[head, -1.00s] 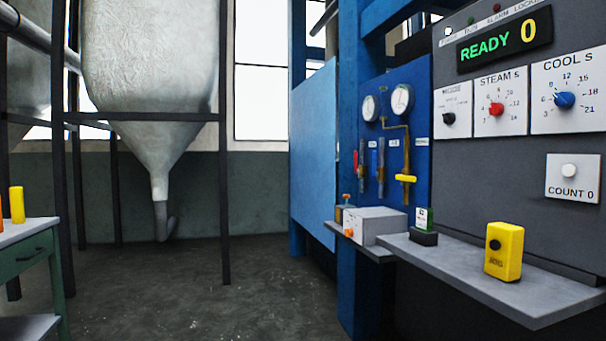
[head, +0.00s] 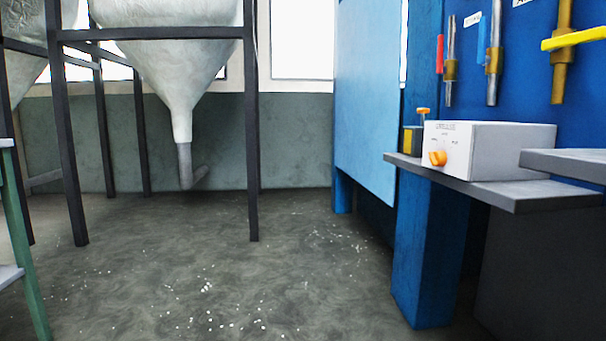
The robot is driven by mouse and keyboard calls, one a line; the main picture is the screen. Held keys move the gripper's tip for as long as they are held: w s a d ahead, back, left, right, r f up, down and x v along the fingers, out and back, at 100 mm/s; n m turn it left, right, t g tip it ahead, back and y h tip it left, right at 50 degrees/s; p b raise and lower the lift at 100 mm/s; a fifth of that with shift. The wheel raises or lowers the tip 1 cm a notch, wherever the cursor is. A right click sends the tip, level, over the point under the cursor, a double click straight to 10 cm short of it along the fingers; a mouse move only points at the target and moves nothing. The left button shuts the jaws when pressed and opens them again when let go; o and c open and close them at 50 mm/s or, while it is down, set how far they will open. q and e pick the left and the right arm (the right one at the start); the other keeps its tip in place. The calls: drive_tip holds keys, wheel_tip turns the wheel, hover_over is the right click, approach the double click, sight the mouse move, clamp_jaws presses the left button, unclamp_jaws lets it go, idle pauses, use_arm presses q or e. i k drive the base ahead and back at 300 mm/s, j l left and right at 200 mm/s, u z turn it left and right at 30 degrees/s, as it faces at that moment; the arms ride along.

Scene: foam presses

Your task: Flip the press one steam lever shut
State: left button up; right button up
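Three valve levers sit on short brass-and-steel pipes on the blue press panel (head: 520,75) at the upper right. The left one has a red handle (head: 439,53) standing upright alongside its pipe. The middle one has a blue handle (head: 483,40), also upright beside its pipe. The right one has a yellow handle (head: 574,38) lying roughly level across its pipe and running to the right edge. The small labels above are too cut off or blurred to read, so I cannot tell by name which lever is steam. Neither of my grippers is in view.
A grey shelf (head: 450,184) juts out below the levers, holding a white box with an orange knob (head: 490,150). Another shelf edge (head: 565,163) is at right. A blue post (head: 430,255) stands below. Hopper legs (head: 251,130) stand left; the floor (head: 270,265) between is open.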

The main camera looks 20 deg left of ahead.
sight(441, 69)
drive_tip(key=i+j, duration=0.2)
drive_tip(key=i, duration=0.2)
drive_tip(key=i+j+z, duration=0.1)
drive_tip(key=i+j, duration=0.15)
drive_tip(key=i, duration=0.15)
drive_tip(key=i+j, duration=0.25)
drive_tip(key=i, duration=0.15)
